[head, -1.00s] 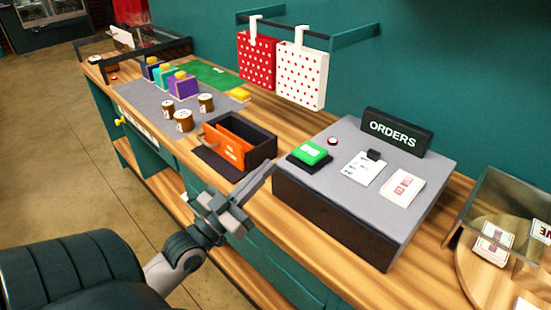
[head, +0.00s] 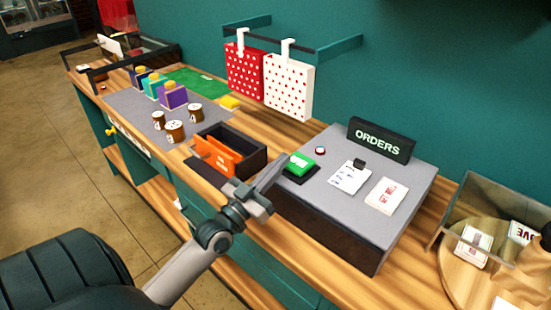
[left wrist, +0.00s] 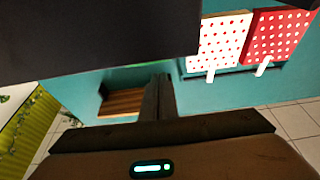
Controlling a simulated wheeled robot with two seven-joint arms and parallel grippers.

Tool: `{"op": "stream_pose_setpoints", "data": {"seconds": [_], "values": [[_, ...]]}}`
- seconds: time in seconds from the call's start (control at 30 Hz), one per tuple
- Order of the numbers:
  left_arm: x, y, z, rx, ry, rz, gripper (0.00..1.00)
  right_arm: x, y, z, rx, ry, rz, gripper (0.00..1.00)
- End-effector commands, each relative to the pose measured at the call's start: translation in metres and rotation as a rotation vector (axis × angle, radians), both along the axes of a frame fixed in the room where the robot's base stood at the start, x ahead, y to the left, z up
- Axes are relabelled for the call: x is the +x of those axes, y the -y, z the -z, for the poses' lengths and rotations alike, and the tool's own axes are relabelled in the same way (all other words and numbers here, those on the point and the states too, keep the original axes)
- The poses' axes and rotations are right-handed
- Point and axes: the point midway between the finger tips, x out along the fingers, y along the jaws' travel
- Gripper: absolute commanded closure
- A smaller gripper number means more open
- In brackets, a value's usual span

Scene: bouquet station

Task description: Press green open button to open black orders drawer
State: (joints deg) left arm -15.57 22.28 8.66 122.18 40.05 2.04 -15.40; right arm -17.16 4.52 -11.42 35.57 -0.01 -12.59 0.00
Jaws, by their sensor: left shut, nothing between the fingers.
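The green button (head: 299,164) sits on a black base at the left corner of the grey-topped orders unit (head: 335,215). A black "ORDERS" sign (head: 381,139) stands at its back. The dark front of the unit looks flush, with no drawer out. My left gripper (head: 279,164) is shut and empty, its tip just left of the green button in the head view; I cannot tell whether it touches. The left wrist view shows the shut fingers (left wrist: 157,98), but not the button. My right gripper is not in view.
Polka-dot bags (head: 288,86) hang behind. A clear-sided tray (head: 490,215) stands at right.

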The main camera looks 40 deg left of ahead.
Motion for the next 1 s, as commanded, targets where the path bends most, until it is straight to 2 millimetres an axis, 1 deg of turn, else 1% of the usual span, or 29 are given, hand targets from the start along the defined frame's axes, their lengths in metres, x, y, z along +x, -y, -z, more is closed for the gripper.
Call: {"op": "stream_pose_setpoints", "data": {"seconds": [0.1,0.2,0.57,0.63,0.8,1.0], "values": [[0.000,0.000,0.010,-0.001,-0.001,0.001,1.00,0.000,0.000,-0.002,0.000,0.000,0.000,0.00],[0.000,0.000,0.014,0.000,-0.001,0.001,1.00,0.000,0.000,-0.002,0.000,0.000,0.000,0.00],[-0.001,0.000,0.016,0.000,0.001,0.000,1.00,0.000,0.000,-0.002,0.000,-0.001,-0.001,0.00],[0.000,0.000,0.020,0.000,0.000,0.000,1.00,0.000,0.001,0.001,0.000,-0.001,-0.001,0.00],[0.000,0.000,0.037,0.000,-0.002,0.001,1.00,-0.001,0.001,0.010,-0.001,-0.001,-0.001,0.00],[0.000,0.001,0.041,-0.001,-0.010,0.002,1.00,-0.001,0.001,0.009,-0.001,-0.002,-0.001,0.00]]}}
